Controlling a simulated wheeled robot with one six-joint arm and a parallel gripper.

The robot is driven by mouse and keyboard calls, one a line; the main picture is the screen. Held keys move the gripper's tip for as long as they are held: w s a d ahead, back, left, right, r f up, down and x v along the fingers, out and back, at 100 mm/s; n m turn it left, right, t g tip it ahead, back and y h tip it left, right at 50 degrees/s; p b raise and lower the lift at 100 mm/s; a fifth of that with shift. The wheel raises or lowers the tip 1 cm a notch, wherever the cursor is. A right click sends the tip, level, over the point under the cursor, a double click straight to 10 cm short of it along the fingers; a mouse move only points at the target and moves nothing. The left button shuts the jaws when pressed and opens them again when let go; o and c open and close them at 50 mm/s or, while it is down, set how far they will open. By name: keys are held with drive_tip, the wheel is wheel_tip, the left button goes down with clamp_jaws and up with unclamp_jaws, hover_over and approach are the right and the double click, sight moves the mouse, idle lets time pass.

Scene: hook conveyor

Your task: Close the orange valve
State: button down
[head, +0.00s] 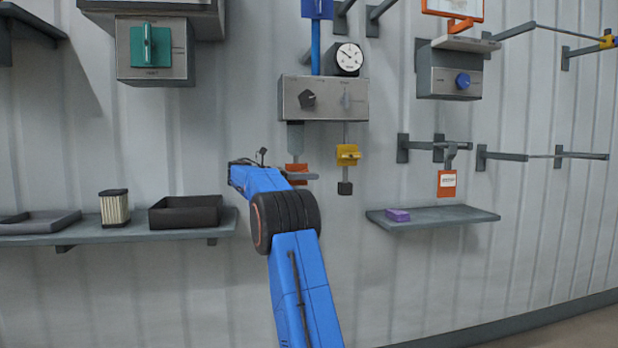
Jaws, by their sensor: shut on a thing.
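The orange valve (296,168) is on a grey pipe below the left side of a wall-mounted control box. Its orange handle shows only in part, behind my arm. My blue arm reaches up from the bottom, and my gripper (302,176) is at the orange valve, with a grey finger across its lower part. The gripper is shut on the valve's handle. Most of the jaws are hidden by my wrist, so the exact grip and handle angle are unclear.
A yellow valve (348,153) hangs close by on the right. The control box (325,99) with a dark knob and a gauge (349,57) sits just above.

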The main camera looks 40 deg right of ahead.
drive_tip(key=shift+w+a+f+t+y, duration=0.1)
drive_tip(key=shift+f+t+y, duration=0.25)
drive_tip(key=shift+t+y, duration=0.4)
drive_tip(key=shift+a+f+t+y, duration=0.1)
drive_tip(key=shift+f+t+y, duration=0.2)
drive_tip(key=shift+t+y, duration=0.45)
drive_tip(key=c, duration=2)
unclamp_jaws()
drive_tip(key=shift+c, duration=0.2)
